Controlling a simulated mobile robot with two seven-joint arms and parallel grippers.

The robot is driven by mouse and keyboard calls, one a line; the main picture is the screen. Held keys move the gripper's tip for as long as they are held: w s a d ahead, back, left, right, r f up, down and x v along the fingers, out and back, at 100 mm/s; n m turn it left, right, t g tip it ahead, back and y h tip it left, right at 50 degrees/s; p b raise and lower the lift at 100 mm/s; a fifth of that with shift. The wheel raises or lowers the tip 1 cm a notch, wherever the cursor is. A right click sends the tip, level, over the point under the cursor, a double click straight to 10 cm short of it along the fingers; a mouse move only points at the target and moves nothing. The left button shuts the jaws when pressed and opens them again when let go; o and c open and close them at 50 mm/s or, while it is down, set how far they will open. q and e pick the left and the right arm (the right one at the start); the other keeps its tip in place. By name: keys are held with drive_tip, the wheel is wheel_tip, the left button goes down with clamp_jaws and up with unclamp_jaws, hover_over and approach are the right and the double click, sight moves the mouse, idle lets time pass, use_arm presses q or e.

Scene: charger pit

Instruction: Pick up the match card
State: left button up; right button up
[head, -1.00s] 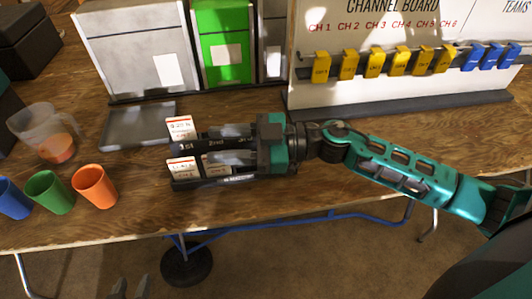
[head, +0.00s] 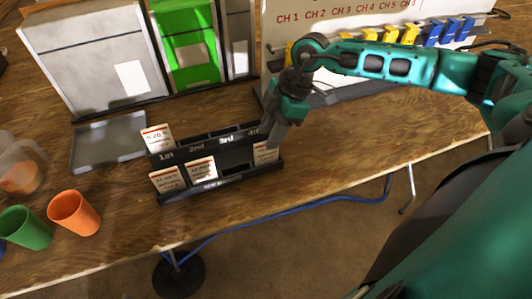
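A black card rack (head: 222,182) stands near the table's front edge, with labels reading 1st, 2nd, 3rd and 4th. White cards with red-brown top edges stand in it: a back-left card (head: 157,138), a front-left card (head: 167,180), a front-middle card (head: 201,170) and a front-right card (head: 264,154). Their print is too small to read surely. My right gripper (head: 272,137) points down at the rack's right end, just above and beside the front-right card. Its fingers are seen edge-on, so their opening and any contact are unclear. My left gripper is not seen.
A grey tray (head: 108,143) lies behind the rack's left side. An orange cup (head: 75,213), a green cup (head: 25,228) and a clear jug (head: 20,168) stand at left. Grey and green cabinets and the channel board stand behind. The table right of the rack is clear.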

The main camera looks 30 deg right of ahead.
sight(264, 150)
drive_tip(key=x, duration=0.6)
drive_tip(key=shift+d+f, duration=0.15)
drive_tip(key=shift+f, duration=0.15)
drive_tip(key=shift+c, duration=0.2)
clamp_jaws()
